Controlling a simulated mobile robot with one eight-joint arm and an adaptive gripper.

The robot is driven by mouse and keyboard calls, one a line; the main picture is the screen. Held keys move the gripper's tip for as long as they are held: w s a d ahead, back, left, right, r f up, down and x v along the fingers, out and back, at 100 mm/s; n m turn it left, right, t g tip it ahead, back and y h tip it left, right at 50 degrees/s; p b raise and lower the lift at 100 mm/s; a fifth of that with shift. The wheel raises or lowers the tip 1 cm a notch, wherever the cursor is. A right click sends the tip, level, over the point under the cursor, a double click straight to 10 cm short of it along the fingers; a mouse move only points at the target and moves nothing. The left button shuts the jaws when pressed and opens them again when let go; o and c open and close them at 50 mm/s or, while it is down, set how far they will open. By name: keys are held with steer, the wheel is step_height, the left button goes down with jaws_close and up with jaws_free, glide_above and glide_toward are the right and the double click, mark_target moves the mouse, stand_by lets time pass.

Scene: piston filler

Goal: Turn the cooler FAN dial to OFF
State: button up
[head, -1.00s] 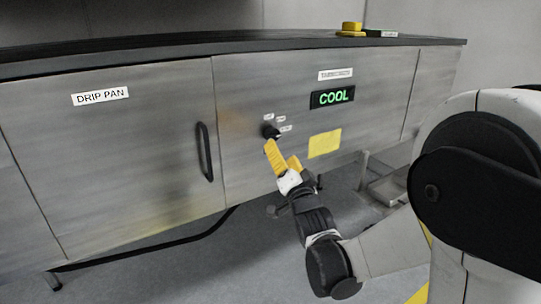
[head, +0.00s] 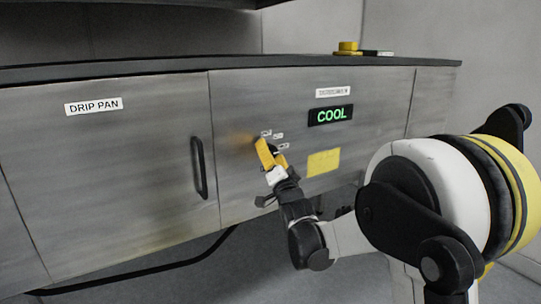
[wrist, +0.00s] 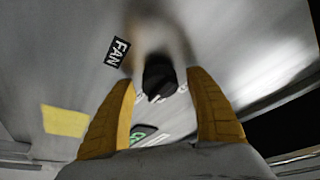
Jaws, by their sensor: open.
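The cooler FAN dial (wrist: 160,78) is a black knob on the steel cabinet front. In the wrist view it lies between and just beyond the two yellow fingers of my gripper (wrist: 164,95), and both fingers look apart from it. A black FAN label (wrist: 117,52) is beside it. Small white position labels show near the dial in the head view (head: 278,136); their words are too small to read. In the head view my gripper (head: 266,152) is at the dial and mostly hides it. The gripper is open and empty.
A green COOL display (head: 331,115) and a yellow note (head: 323,162) are right of the dial. A yellow object (head: 348,48) sits on the counter top.

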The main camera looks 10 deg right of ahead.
steer(key=c, duration=1.2)
steer(key=shift+n, duration=0.5)
steer(key=n+y, duration=0.1)
steer(key=n, duration=0.1)
steer(key=n+y, duration=0.1)
steer(key=n, duration=0.2)
steer(key=shift+t+y+b, duration=0.3)
steer(key=shift+t+b, duration=0.1)
steer(key=n+y, duration=0.1)
steer(key=n, duration=0.2)
steer(key=n+y, duration=0.2)
steer(key=n, duration=0.2)
steer(key=shift+g+y, duration=0.3)
steer(key=n+y, duration=0.1)
steer(key=n, duration=0.2)
steer(key=n+g+y+p, duration=0.1)
steer(key=n+y, duration=0.1)
steer(key=n, duration=0.1)
steer(key=shift+r+g, duration=0.1)
steer(key=shift+g, duration=0.2)
steer(key=n+g+y, duration=0.1)
steer(key=n, duration=0.2)
steer(key=n+g+p, duration=0.1)
steer(key=n, duration=0.2)
steer(key=shift+y, duration=0.4)
steer(key=shift+n+p, duration=0.35)
steer(key=shift+n, duration=0.05)
